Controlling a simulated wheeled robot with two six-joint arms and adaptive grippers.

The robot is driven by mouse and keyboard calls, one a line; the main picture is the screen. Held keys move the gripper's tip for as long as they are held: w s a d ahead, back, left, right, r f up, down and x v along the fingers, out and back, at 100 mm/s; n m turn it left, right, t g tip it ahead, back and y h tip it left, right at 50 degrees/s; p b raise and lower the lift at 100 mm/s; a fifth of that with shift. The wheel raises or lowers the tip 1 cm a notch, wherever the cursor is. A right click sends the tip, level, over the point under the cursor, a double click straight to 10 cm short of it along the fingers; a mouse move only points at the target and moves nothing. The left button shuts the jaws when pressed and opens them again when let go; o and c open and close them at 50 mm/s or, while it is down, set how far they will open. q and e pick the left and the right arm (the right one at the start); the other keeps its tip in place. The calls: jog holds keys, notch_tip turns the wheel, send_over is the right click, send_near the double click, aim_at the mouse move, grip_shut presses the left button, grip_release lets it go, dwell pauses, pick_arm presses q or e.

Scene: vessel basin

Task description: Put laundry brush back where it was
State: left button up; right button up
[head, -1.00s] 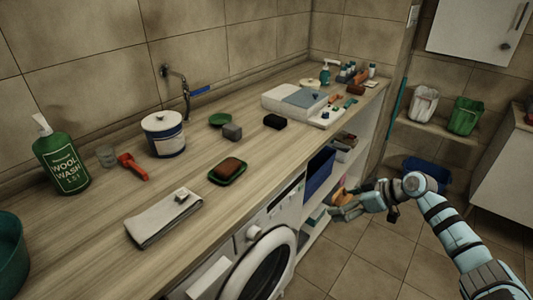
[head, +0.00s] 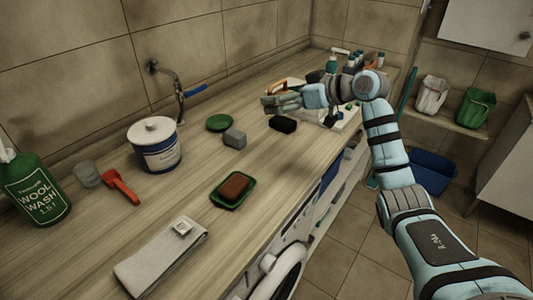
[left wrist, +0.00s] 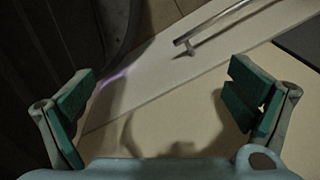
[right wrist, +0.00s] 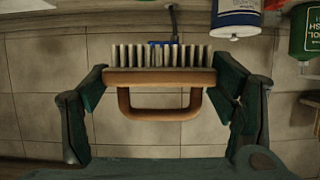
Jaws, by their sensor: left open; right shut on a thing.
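The laundry brush (right wrist: 160,78) has a wooden back, a loop handle and a row of pale bristles. In the right wrist view it spans between the fingers of my right gripper (right wrist: 160,88), which is shut on it. In the head view my right gripper (head: 270,103) is above the counter near its middle-back part. A bit of the orange-brown brush (head: 278,86) shows beside the fingers; the rest is hidden. My left gripper (left wrist: 160,100) is open and empty, near a pale panel with a metal bar handle; it is not in the head view.
The wooden counter (head: 110,225) holds a soap on a green dish (head: 233,189), a grey block (head: 235,138), a black block (head: 283,124), a green dish (head: 219,123), a white tub (head: 155,146), a red tool (head: 121,186) and a folded cloth (head: 160,260). Bottles stand at the far end.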

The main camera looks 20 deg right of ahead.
jog(key=shift+w+f, duration=0.1)
jog(key=b, duration=0.3)
send_over(280, 166)
notch_tip(280, 166, down, 10)
notch_tip(280, 166, down, 8)
jog(key=shift+w+f+b, duration=0.1)
jog(key=shift+f+b, duration=0.1)
jog(key=shift+b, duration=0.7)
jog(key=shift+f, duration=0.3)
pick_arm(q)
jog(key=f, duration=0.4)
jog(key=shift+s+f, duration=0.35)
pick_arm(e)
jog(key=o, duration=1.1)
jog(key=shift+o, duration=0.8)
pick_arm(q)
jog(key=shift+s, duration=0.1)
pick_arm(e)
jog(key=shift+d+r, duration=0.1)
